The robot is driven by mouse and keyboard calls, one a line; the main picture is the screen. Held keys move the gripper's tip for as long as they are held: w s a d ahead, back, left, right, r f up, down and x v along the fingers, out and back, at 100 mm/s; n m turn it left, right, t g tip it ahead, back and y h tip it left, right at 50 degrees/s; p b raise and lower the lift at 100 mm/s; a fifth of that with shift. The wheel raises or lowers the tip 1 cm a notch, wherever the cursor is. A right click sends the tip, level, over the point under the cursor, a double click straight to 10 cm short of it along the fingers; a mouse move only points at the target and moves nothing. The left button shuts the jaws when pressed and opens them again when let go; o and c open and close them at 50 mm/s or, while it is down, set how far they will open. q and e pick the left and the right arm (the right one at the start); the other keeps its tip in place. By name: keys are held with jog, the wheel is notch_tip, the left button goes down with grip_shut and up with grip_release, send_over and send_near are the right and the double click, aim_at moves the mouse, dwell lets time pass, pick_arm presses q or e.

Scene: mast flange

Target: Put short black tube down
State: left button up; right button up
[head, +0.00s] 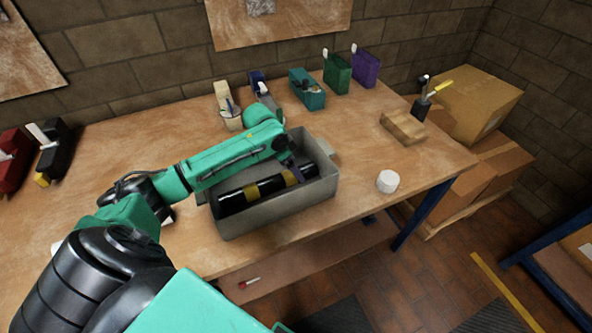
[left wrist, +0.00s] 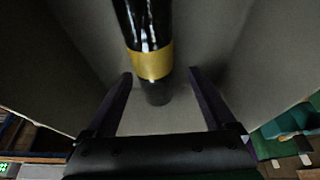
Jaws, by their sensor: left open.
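The short black tube (head: 237,198) has gold bands and lies lengthwise inside a grey open-topped bin (head: 283,218) on the wooden table. The tube also shows in the left wrist view (left wrist: 147,22), with one gold band and its near end close to my fingers. My left gripper (head: 294,171) reaches down into the right part of the bin. In the left wrist view its two dark fingers (left wrist: 159,85) are spread apart on either side of the tube's end, with visible gaps to it. My right gripper is not seen.
A white round object (head: 388,181) stands right of the bin near the table's front edge. A wooden block (head: 403,127) lies farther right. The table's front right is mostly clear.

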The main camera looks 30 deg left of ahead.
pick_arm(q)
jog(key=v, duration=0.9)
jog(key=shift+s+r, duration=0.1)
jog(key=shift+r, duration=0.2)
